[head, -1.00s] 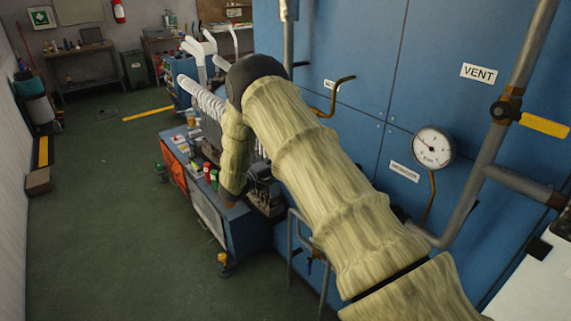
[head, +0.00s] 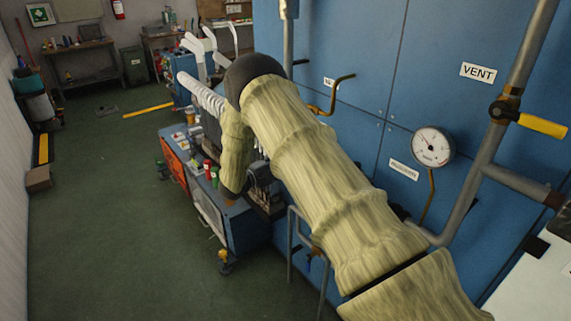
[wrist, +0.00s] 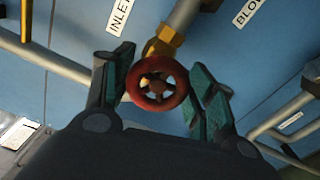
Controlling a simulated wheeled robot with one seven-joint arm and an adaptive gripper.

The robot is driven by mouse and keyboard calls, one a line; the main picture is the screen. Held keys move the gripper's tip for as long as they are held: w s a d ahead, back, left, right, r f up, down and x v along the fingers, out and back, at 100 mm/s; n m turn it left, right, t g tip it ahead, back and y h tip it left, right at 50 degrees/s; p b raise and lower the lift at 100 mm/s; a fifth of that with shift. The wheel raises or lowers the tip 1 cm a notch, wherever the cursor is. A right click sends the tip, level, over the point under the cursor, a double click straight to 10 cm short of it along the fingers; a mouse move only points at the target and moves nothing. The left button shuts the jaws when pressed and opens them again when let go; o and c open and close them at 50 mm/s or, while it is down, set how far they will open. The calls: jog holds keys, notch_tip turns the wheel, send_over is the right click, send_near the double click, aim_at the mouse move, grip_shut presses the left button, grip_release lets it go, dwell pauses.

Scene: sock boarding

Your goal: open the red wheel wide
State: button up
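The red wheel (wrist: 157,82) is a small round handwheel with spokes, on a brass valve fitting on a pipe in the wrist view. My gripper (wrist: 156,66) is open, with one dark-and-green finger on the left of the wheel and the other on the right. The wheel lies between the fingers. A gap shows on the right; the left finger is very close to the rim, and I cannot tell whether it touches. In the head view, I cannot make out the wheel, and my sleeved arm covers much of the middle.
An INLET label (wrist: 121,17) and a second, cut-off label (wrist: 250,11) are on the blue panel around the pipe. In the head view, a pressure gauge (head: 432,146) and a yellow-handled valve (head: 542,125) are at the right. Green floor is open at the left.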

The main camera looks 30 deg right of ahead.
jog(key=o, duration=0.3)
jog(key=shift+f, duration=0.1)
jog(key=a, duration=1.2)
jog(key=shift+s, duration=0.45)
